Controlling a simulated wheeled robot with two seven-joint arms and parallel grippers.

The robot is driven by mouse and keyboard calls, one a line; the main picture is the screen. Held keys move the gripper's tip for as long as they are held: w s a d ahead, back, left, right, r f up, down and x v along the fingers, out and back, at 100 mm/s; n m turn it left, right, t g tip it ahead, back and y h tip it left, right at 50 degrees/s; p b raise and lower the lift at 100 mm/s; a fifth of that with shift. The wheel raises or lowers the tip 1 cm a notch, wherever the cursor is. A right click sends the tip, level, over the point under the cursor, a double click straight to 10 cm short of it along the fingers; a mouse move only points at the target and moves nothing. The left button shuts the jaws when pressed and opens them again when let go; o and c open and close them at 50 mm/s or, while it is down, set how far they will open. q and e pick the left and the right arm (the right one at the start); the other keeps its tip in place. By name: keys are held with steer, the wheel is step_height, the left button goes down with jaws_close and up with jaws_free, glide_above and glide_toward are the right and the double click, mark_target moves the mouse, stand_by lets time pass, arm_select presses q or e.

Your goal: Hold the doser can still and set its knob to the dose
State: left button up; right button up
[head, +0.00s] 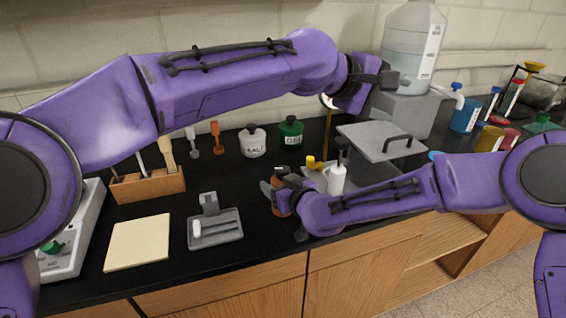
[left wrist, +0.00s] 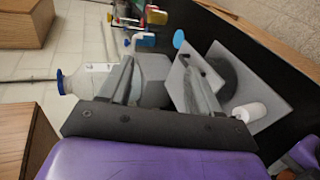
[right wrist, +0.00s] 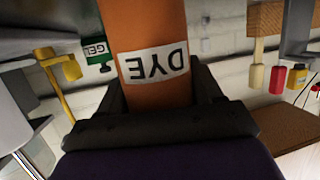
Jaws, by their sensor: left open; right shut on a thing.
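The doser can seems to be the orange can labelled DYE (right wrist: 145,25). In the head view the can (head: 281,203) stands on the black counter, partly covered by my right gripper (head: 274,190). A dark top, perhaps the knob (head: 283,171), shows above it; its setting is too small to read. In the right wrist view my right gripper (right wrist: 157,95) is shut around the can's body. My left gripper (head: 388,78) is open and empty, high at the back right near the clear carboy, well away from the can. It also shows in the left wrist view (left wrist: 160,80).
The carboy (head: 412,45) stands on a grey block (head: 405,110). A grey plate with a black handle (head: 365,142) and a white bottle (head: 337,180) are right of the can. SALT (head: 253,143) and GEL (head: 291,131) bottles stand behind. A grey tray (head: 228,238) lies left.

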arm_select(q)
steer(key=w+a+r+n+t, duration=0.3)
steer(key=w+r+n+t, duration=0.55)
steer(key=n, duration=0.45)
arm_select(e)
steer(key=shift+a, duration=0.1)
arm_select(q)
steer(key=n+g+y, duration=1)
steer(key=n+y, duration=0.4)
steer(key=n, duration=0.9)
glide_above(282, 169)
steer(key=s+d, duration=0.2)
steer(key=s, duration=0.2)
step_height(282, 169, down, 16)
steer(key=r, duration=0.1)
steer(key=x, duration=1.2)
steer(key=shift+a+f, duration=0.15)
steer(key=shift+f, duration=0.1)
